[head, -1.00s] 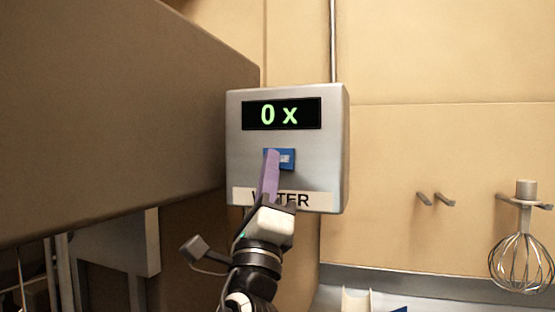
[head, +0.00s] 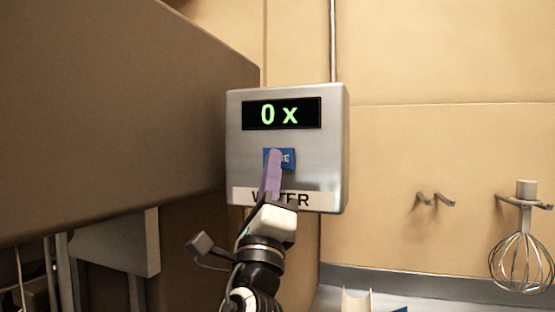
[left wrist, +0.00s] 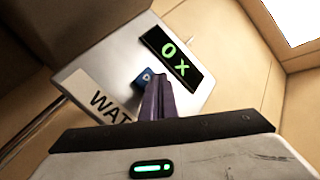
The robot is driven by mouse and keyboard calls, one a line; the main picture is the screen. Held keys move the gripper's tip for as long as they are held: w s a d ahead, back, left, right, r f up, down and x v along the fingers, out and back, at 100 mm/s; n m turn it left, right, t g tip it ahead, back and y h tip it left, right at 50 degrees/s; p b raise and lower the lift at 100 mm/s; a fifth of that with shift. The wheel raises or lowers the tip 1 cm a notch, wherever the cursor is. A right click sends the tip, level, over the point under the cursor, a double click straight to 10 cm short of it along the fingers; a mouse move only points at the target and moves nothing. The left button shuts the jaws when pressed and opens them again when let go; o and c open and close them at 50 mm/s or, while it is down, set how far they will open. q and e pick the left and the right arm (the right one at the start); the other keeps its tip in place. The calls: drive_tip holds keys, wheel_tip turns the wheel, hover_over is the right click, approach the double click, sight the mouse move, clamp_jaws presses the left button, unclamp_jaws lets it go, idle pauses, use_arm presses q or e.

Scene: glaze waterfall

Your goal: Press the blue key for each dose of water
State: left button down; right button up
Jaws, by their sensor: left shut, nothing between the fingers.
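The blue key (head: 288,158) is on the front of a grey metal water box (head: 325,165) on the wall. Its display (head: 282,113) reads "0 x" in green. My left gripper (head: 274,155) is shut and empty, its purple fingers pointing up at the key and covering its left part. In the left wrist view the fingertips (left wrist: 156,82) overlap the edge of the blue key (left wrist: 143,78); I cannot tell whether they touch it. The fingers also cover part of the "WATER" label (head: 305,200). My right gripper is not in view.
A large brown cabinet (head: 110,120) fills the left side, close to the box. A whisk (head: 522,250) hangs from a wall hook at the right, beside empty pegs (head: 435,200).

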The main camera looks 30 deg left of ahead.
use_arm(q)
drive_tip(key=shift+w+a, duration=0.1)
drive_tip(key=shift+w, duration=0.25)
idle(0.3)
drive_tip(key=shift+s, duration=0.1)
drive_tip(key=shift+s+d, duration=0.25)
drive_tip(key=shift+s, duration=0.55)
drive_tip(key=s, duration=0.2)
drive_tip(key=s+d+p, duration=0.1)
drive_tip(key=s, duration=0.2)
idle(0.4)
idle(4.3)
